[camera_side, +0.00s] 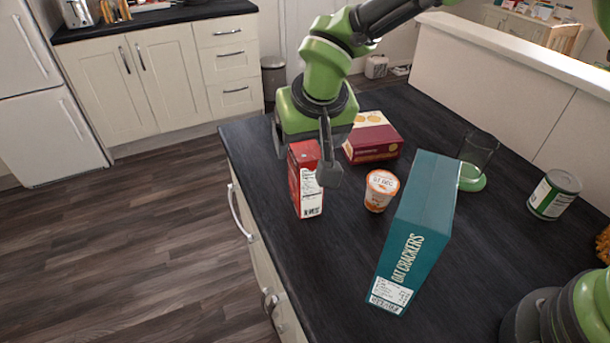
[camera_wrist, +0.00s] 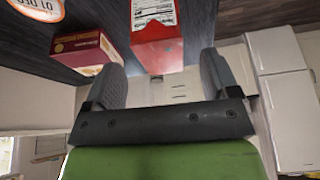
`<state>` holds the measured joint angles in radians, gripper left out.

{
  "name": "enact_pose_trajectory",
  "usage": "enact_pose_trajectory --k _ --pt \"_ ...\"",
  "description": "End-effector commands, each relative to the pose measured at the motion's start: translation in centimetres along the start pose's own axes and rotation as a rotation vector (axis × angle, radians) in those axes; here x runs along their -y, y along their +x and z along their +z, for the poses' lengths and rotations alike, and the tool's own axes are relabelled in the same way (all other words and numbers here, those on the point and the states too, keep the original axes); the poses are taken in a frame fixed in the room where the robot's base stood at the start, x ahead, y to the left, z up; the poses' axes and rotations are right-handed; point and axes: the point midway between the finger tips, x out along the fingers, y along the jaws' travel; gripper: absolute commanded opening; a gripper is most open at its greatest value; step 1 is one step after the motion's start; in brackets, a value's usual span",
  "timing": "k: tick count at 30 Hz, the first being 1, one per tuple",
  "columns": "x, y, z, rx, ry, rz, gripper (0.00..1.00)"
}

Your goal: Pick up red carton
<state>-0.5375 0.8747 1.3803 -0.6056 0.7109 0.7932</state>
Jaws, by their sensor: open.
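The red carton (camera_side: 305,178) stands upright on the dark counter, near its left edge in the side view. It has a white printed label low on one face. In the wrist view the red carton (camera_wrist: 156,32) is at the top middle, ahead of the fingers. My gripper (camera_side: 304,160) is open and at the upper part of the carton, with one finger in front of it in the side view. In the wrist view my gripper (camera_wrist: 163,78) has its fingers apart, one toward each side of the carton. I cannot tell whether either finger touches it.
A maroon and yellow box (camera_side: 372,140) lies behind the carton. An orange and white cup (camera_side: 380,190) stands to its right. A tall teal cracker box (camera_side: 418,225), a clear glass (camera_side: 478,155) and a green-labelled can (camera_side: 555,194) stand farther right. The counter's left edge is close.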

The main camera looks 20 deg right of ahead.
Motion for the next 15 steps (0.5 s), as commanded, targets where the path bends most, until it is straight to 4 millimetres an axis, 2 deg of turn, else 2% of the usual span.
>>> enact_pose_trajectory --k 1,6,15 --pt "0.0 1.0 0.0 0.003 0.001 0.003 0.81" --pt "0.1 3.3 0.0 0.002 -0.001 0.000 0.81" --pt "0.2 3.8 -0.1 -0.001 -0.001 -0.003 0.81"
